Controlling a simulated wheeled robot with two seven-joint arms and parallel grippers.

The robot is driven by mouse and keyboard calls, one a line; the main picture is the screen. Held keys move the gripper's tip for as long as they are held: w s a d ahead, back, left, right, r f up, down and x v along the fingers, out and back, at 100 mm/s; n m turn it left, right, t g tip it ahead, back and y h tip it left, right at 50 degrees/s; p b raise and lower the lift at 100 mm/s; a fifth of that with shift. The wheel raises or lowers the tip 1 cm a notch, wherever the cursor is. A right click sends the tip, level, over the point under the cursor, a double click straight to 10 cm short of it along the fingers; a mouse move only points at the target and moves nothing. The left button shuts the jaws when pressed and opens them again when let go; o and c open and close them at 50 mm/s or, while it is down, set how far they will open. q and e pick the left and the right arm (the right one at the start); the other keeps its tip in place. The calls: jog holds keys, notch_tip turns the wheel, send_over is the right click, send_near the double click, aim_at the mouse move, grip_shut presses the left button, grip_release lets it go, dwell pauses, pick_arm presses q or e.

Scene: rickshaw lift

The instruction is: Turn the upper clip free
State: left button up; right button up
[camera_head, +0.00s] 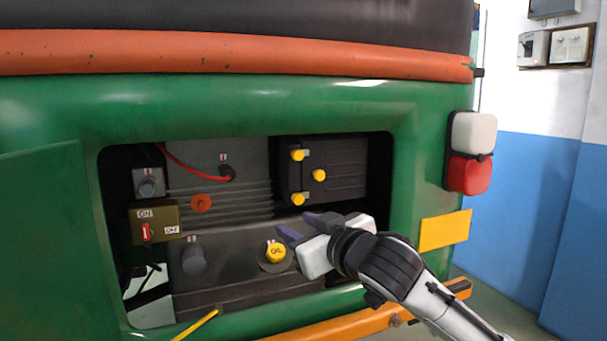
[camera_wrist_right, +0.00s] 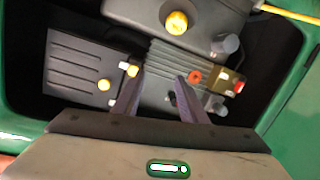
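A dark box (camera_head: 345,168) with ribs sits at the upper right of the open bay. The upper yellow clip (camera_head: 298,155) is at its top left edge. A lower yellow clip (camera_head: 298,199) is below it, with a yellow knob (camera_head: 319,175) between and to the right. My right gripper (camera_head: 297,223) is in front of the bay, below the lower clip and near the oil cap, apart from the upper clip. In the right wrist view its fingers (camera_wrist_right: 160,78) are apart with nothing between them. There the left finger seems to hide the upper clip mostly. My left gripper is out of view.
The bay is framed by green bodywork (camera_head: 255,95). Inside are a yellow oil cap (camera_head: 276,252), an orange cap (camera_head: 201,203), a red cable (camera_head: 190,164) and an ON/OFF switch box (camera_head: 155,222). An orange bumper (camera_head: 345,325) runs below.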

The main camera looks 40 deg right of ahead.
jog(key=m+t+h, duration=0.1)
jog(key=t+h, duration=0.1)
send_near(299, 155)
jog(key=v, duration=0.2)
jog(key=shift+g, duration=0.3)
jog(key=x, duration=0.3)
jog(key=p+x, duration=0.1)
jog(key=x, duration=0.2)
jog(key=p+x, duration=0.1)
jog(key=x, duration=0.2)
jog(key=shift+w+r, duration=0.3)
jog(key=shift+w, duration=0.1)
jog(key=shift+c, duration=0.5)
grip_shut()
jog(key=shift+p, duration=0.35)
